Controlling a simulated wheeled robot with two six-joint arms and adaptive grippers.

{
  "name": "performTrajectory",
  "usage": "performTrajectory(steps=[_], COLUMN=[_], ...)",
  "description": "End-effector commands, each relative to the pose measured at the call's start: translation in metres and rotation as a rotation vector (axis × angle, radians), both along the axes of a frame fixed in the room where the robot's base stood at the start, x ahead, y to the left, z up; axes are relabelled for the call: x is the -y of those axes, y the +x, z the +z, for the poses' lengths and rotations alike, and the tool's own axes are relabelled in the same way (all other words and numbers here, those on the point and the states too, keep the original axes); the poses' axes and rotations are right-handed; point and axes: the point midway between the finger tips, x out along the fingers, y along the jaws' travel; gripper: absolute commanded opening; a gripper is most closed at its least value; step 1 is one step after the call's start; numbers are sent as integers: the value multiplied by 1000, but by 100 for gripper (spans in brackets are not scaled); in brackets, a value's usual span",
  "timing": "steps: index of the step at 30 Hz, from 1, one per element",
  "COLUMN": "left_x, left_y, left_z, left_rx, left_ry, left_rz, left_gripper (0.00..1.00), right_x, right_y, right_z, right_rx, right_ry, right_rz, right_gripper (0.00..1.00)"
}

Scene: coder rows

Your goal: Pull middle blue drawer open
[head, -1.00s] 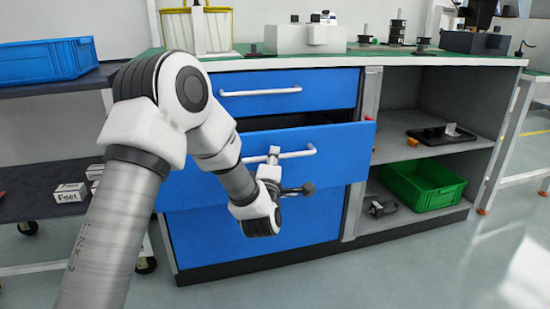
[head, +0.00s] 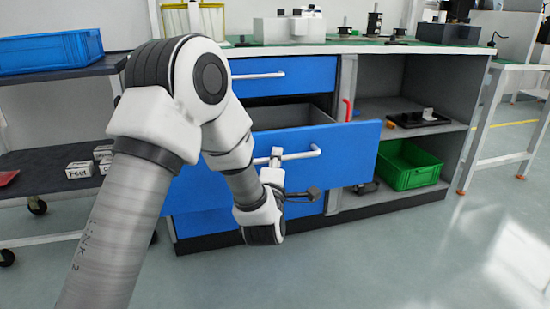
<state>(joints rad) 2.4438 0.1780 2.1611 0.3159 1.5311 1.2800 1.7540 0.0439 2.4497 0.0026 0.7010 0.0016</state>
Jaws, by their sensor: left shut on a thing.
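The middle blue drawer (head: 345,150) is pulled well out of the workbench, and its grey inside shows behind its front. Its white bar handle (head: 302,154) runs across the front. My left gripper (head: 276,158) is shut on the handle near its left part. My left arm covers the left part of the drawer front. The upper blue drawer (head: 315,75) is shut, with its own white handle. The lower blue drawer (head: 300,208) is partly hidden behind the middle one. My right gripper is not in view.
A green crate (head: 410,168) stands on the lower open shelf at the right. A dark tray (head: 418,119) lies on the shelf above. A blue bin (head: 50,53) stands on a rack at the left. The floor in front is clear.

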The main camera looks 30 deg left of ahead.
Motion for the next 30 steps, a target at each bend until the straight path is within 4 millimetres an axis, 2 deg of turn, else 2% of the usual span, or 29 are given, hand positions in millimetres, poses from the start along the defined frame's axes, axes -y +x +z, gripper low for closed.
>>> performTrajectory(steps=[6,7,9,20,23,30], left_x=[0,0,0,2,8,35], left_y=[0,0,0,-3,-14,-67], left_z=[0,0,0,-1,-3,-14], left_rx=[0,0,0,-1,-2,-5], left_ry=[0,0,0,0,0,5], left_rz=[-1,-1,-1,-1,-1,-5], left_gripper=[0,16,39,39,39,39], right_x=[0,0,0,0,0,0], right_y=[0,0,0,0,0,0], right_z=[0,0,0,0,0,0], right_rx=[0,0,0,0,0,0], right_ry=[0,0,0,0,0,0], right_rz=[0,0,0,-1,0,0], right_gripper=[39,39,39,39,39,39])
